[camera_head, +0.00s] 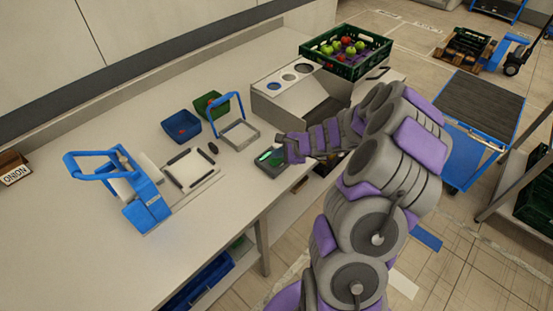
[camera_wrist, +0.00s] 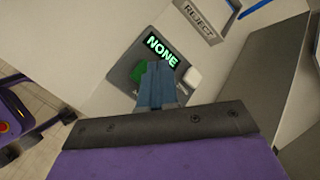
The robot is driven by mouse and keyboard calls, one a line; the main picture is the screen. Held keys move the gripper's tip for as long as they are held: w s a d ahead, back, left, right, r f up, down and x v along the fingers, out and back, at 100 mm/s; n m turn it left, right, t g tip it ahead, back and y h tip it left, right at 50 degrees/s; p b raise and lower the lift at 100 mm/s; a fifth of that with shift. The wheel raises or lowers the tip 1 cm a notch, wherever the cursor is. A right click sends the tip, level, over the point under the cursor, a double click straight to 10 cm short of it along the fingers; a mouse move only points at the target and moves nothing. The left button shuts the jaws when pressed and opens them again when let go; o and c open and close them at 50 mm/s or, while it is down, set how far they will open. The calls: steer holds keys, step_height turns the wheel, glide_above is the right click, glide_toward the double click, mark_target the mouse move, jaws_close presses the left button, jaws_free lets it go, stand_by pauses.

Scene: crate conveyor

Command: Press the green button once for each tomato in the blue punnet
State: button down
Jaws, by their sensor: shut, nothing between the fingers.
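The blue punnet (camera_head: 182,127) stands on the counter in the head view, with something red inside. Its wall hides part of the inside, so I cannot tell how many tomatoes it holds. The dark button box (camera_head: 270,168) sits near the counter's front edge. In the wrist view the box has a green button (camera_wrist: 138,73), a white button (camera_wrist: 192,78) and a display (camera_wrist: 162,50) reading "NONE". My gripper (camera_wrist: 156,68) is shut and empty over the box, its fingers partly covering the green button's right side. I cannot tell whether they touch it.
A green punnet (camera_head: 211,105) stands beside the blue one. A blue-handled frame (camera_head: 239,135), a blue press-like device (camera_head: 145,205) and a white board (camera_head: 192,168) are on the counter. A green crate (camera_head: 346,68) of red and green produce is at the back right.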

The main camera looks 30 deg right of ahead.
mark_target(279, 160)
steer(key=shift+f+b, duration=0.3)
steer(key=shift+f, duration=0.25)
stand_by(0.6)
steer(key=shift+r, duration=0.1)
steer(key=shift+r+p, duration=0.85)
steer(key=shift+p, duration=0.05)
steer(key=shift+r, duration=0.1)
step_height(279, 160, up, 5)
steer(key=p, duration=0.4)
stand_by(0.8)
